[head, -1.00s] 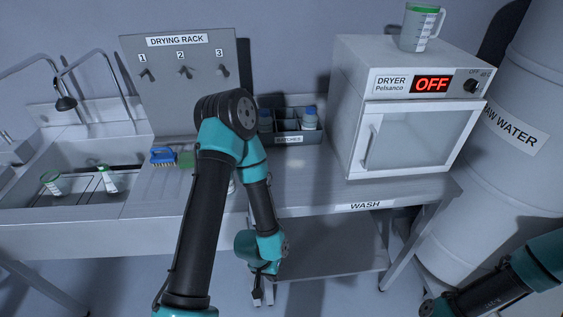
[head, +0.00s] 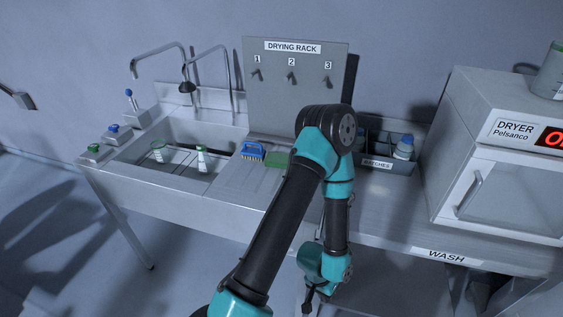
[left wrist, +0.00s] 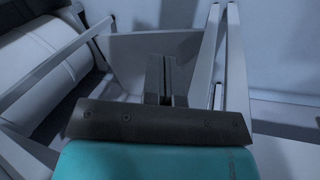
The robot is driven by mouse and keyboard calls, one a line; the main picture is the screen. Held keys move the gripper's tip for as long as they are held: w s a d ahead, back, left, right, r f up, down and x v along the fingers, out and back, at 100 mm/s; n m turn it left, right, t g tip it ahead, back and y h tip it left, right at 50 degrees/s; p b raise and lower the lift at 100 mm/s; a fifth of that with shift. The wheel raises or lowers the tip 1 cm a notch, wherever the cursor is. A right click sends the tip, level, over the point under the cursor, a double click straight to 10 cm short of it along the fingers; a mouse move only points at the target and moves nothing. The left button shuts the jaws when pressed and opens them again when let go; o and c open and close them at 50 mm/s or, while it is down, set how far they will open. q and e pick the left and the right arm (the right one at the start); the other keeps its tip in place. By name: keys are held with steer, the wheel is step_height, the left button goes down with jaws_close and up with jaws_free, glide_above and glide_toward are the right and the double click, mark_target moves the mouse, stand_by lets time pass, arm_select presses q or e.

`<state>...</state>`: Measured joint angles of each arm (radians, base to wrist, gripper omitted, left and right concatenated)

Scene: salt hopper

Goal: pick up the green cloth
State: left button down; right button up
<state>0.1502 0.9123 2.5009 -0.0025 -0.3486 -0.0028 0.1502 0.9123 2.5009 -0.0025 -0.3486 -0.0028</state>
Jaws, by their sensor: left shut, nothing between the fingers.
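A small green piece (head: 277,159), which looks like the cloth, lies on the counter beside the sink, just right of a blue brush. It is partly hidden behind my left arm's elbow, and I cannot make out its folds. My left gripper (head: 311,300) hangs low in front of the counter's edge, below the worktop and well apart from the green piece. In the left wrist view its fingers (left wrist: 167,80) are shut and empty. The green piece does not show in that view. My right gripper is not in view.
The blue brush (head: 252,151) lies at the sink's right. The sink (head: 140,172) holds a beaker and a white bottle with a green cap. The drying rack (head: 290,90) stands behind. A bottle caddy (head: 388,165) and the dryer (head: 500,200) stand to the right.

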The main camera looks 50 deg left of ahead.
arm_select(q)
steer(key=c, duration=1.8)
jaws_free()
steer(key=o, duration=1.8)
steer(key=shift+w, duration=0.1)
